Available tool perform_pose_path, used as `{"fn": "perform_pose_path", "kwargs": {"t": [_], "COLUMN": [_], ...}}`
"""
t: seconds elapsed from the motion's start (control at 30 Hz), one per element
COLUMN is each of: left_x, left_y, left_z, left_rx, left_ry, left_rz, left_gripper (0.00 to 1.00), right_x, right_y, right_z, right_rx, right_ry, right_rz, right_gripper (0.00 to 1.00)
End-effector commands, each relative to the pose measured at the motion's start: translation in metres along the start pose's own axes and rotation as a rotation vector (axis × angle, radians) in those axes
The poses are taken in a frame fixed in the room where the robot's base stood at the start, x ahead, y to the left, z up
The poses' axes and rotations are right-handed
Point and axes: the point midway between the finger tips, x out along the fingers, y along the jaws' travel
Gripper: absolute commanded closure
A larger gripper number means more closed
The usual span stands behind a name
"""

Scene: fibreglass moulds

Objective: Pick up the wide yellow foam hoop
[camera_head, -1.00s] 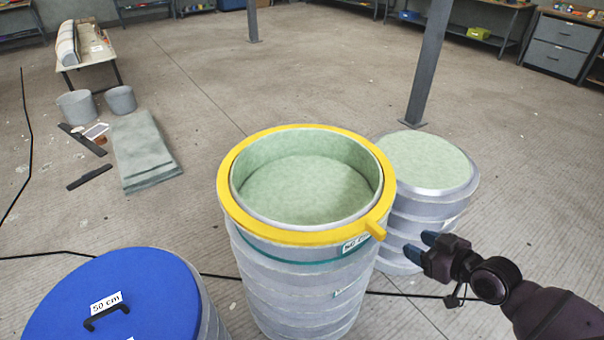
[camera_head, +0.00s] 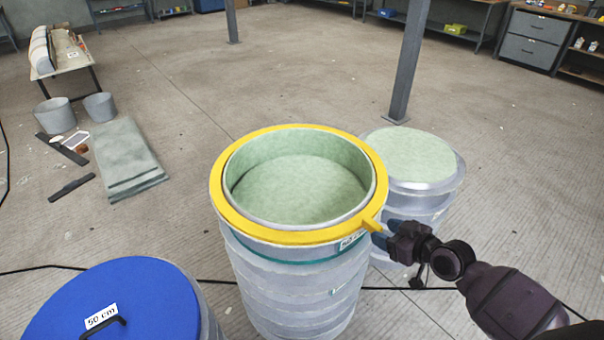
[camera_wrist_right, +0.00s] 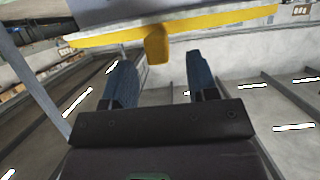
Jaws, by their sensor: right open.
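The wide yellow foam hoop (camera_head: 217,203) lies around the rim of the tall grey mould (camera_head: 290,290) in the middle of the head view. A short yellow tab (camera_head: 372,226) sticks out from its front right side. My right gripper (camera_head: 381,232) is beside this tab, open, with blue fingers. In the right wrist view the tab (camera_wrist_right: 157,45) hangs ahead of and between the open fingers (camera_wrist_right: 160,75), and the hoop's edge (camera_wrist_right: 215,20) runs across the top. Nothing shows between the fingers' pads. My left gripper is not in view.
A shorter grey mould with a pale green top (camera_head: 412,158) stands right behind the hooped one. A blue lid marked 50 cm (camera_head: 130,290) covers a mould at the front left. A grey post (camera_head: 407,70) rises behind.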

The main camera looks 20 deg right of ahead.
Motion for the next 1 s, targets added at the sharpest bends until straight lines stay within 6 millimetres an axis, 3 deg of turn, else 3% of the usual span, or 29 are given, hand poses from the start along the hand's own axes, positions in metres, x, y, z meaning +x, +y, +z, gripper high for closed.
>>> {"fn": "perform_pose_path", "kwargs": {"t": [0.33, 0.67, 1.0], "left_x": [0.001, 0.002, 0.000], "left_y": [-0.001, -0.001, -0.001], "left_z": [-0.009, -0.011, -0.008], "left_rx": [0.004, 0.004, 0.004], "left_ry": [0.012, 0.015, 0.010], "left_rz": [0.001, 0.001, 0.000], "left_gripper": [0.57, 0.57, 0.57], "right_x": [0.043, 0.048, 0.048], "right_y": [0.002, 0.002, 0.002], "right_z": [0.000, 0.001, 0.001], "right_rx": [0.003, 0.001, 0.001], "right_ry": [0.001, 0.000, 0.000], "right_rz": [0.000, 0.000, 0.000], "right_gripper": [0.47, 0.47, 0.99]}}
